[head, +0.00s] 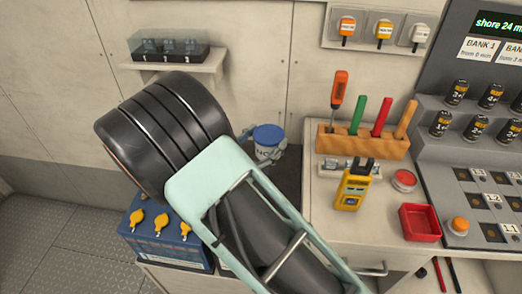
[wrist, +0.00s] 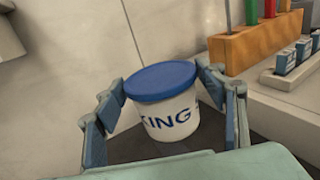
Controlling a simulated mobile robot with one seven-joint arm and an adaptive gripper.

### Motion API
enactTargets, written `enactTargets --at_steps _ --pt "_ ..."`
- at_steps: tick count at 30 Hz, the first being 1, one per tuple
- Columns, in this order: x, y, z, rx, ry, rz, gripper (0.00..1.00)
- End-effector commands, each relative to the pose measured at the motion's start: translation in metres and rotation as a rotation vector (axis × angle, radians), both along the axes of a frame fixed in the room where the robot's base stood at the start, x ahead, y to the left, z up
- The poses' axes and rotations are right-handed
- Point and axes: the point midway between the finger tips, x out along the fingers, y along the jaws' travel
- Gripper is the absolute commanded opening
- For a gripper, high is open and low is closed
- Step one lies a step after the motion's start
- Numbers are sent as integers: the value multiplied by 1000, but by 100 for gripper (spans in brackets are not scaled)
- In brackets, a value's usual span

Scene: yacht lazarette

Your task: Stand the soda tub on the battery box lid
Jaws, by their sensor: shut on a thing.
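The soda tub (wrist: 168,115) is white with a blue lid and dark blue letters, partly readable as "KING". It is slightly tilted in the wrist view, and it also shows past my arm in the head view (head: 267,138). My gripper (wrist: 160,85) is shut on the tub, one finger on each side near its rim. A dark flat surface (head: 289,178) lies below the tub. I cannot tell whether it is the battery box lid or whether the tub touches it. A blue battery (head: 143,244) with yellow caps stands left of my arm, partly hidden.
A pale counter to the right holds a wooden tool rack (head: 362,142), a yellow meter (head: 351,190) and a red tray (head: 420,223). A wall shelf (head: 190,67) is at upper left. The wall is close behind the tub.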

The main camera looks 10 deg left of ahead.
Motion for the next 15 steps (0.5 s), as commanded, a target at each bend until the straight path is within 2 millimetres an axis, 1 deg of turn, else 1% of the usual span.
enactTargets --at_steps 1,10,15 --pt "3 4 -6 -1 -3 -1 29" --pt "10 15 -21 0 -2 -2 29" --pt "10 13 -46 -3 -1 -2 29"
